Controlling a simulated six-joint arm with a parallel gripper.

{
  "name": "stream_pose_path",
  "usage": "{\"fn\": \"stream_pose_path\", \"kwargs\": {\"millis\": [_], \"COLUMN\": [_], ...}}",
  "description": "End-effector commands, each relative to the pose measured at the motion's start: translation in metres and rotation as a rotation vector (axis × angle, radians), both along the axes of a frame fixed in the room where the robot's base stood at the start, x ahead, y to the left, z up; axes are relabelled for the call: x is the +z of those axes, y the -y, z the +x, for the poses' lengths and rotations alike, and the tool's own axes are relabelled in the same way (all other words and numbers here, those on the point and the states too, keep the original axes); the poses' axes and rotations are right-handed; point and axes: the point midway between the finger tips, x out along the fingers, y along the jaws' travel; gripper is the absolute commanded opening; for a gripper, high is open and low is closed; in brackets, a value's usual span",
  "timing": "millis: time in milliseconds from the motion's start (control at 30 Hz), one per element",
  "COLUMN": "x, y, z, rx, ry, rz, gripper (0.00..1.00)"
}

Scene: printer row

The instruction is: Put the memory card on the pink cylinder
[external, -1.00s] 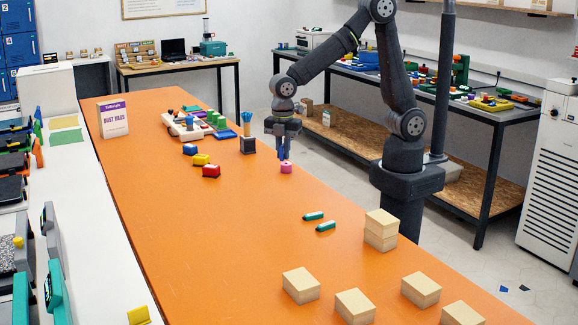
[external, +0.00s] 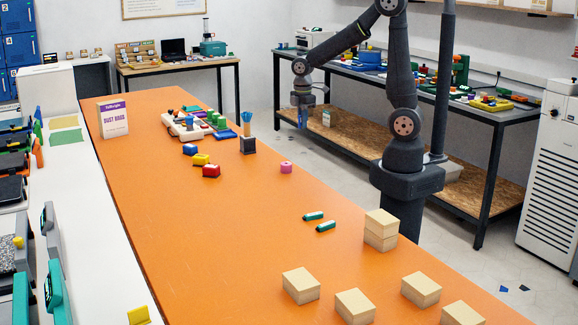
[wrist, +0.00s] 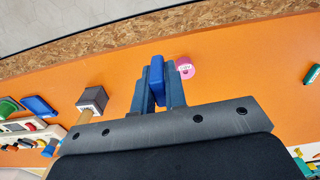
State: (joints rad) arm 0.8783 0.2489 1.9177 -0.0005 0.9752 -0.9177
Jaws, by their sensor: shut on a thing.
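My gripper (external: 303,121) is raised in front of the bench shelf in the external view, up and to the right of the pink cylinder. In the wrist view my gripper (wrist: 158,92) is shut on a small bright blue piece, which looks like the memory card (wrist: 157,76). The card sticks out past the fingertips; its lower part is hidden between the fingers. The pink cylinder (external: 286,167) stands on the orange table, with nothing on it but a pale mark. It also shows in the wrist view (wrist: 186,67), just right of the fingers, apart from the card.
A dark holder (external: 248,145) with blue-tipped tools stands left of the cylinder. Blue, yellow and red (external: 211,171) small pieces lie further left. Two green pieces (external: 326,226) and several wooden blocks (external: 301,286) lie nearer the front. The table around the cylinder is clear.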

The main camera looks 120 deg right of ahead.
Motion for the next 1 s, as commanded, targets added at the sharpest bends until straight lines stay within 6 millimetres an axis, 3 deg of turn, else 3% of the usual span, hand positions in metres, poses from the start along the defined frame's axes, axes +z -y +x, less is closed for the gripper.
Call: {"fn": "stream_pose_path", "kwargs": {"millis": [100, 233, 700, 1000], "x": [0.000, -0.005, -0.062, -0.085], "y": [0.005, 0.004, -0.034, -0.040], "z": [-0.012, -0.008, 0.080, 0.092], "rx": [-0.031, -0.039, -0.036, -0.040], "ry": [0.000, -0.001, -0.002, -0.003], "rz": [-0.001, 0.001, 0.001, 0.003], "gripper": [0.00, 0.00, 0.00, 0.00]}}
